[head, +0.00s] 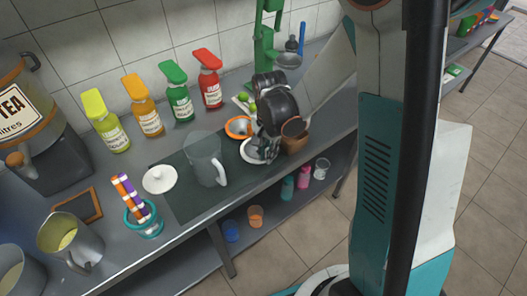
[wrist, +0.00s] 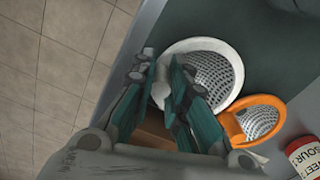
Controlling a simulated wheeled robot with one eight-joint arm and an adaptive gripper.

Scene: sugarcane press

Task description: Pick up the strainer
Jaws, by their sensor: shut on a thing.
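A white-rimmed strainer (wrist: 211,74) with a round metal mesh lies over the dark mat in the wrist view. In the head view the white strainer (head: 247,151) shows partly, with my gripper over it. My gripper (wrist: 163,78) is shut on the strainer's white handle, which shows between the fingers. My gripper (head: 266,150) hides much of this strainer in the head view. I cannot tell whether the strainer is clear of the surface. An orange strainer (head: 238,127) lies just behind it; it also shows in the wrist view (wrist: 261,119), close beside the white rim.
A brown wooden container (head: 295,144) stands right of my gripper, near the counter's front edge. A clear jug (head: 205,158) and a white lid (head: 160,179) are to the left. Several sauce bottles line the wall. The green press (head: 265,45) stands behind.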

